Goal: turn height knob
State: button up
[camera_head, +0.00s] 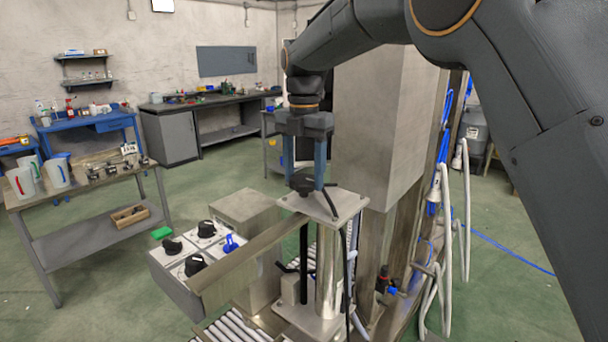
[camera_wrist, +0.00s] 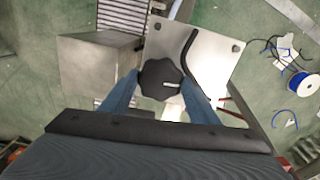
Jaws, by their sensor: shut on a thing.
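The height knob (camera_wrist: 160,78) is a black lobed knob with a white mark, on top of a square metal plate (camera_wrist: 215,62). In the head view the knob (camera_head: 304,181) sits on the plate (camera_head: 342,203) at the top of a metal post. My gripper (camera_head: 318,180) points straight down from above. Its two blue fingers stand on either side of the knob, and in the wrist view my gripper (camera_wrist: 160,92) is shut on it. The fingers hide parts of the knob's sides.
A control box with black knobs (camera_head: 195,264) and a blue switch (camera_head: 230,243) stands left of the post. A metal rail (camera_head: 245,262) runs beside it. A tall metal column (camera_head: 375,120) is close behind my gripper. White hoses (camera_head: 463,220) hang at the right.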

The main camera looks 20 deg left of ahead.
aim_at(303, 179)
jog(key=shift+n, duration=0.6)
jog(key=o, duration=1.1)
jog(key=shift+r, duration=0.15)
notch_tip(303, 179, up, 8)
jog(key=shift+f+b, duration=0.25)
jog(key=shift+b, duration=0.95)
jog(key=shift+s, duration=0.15)
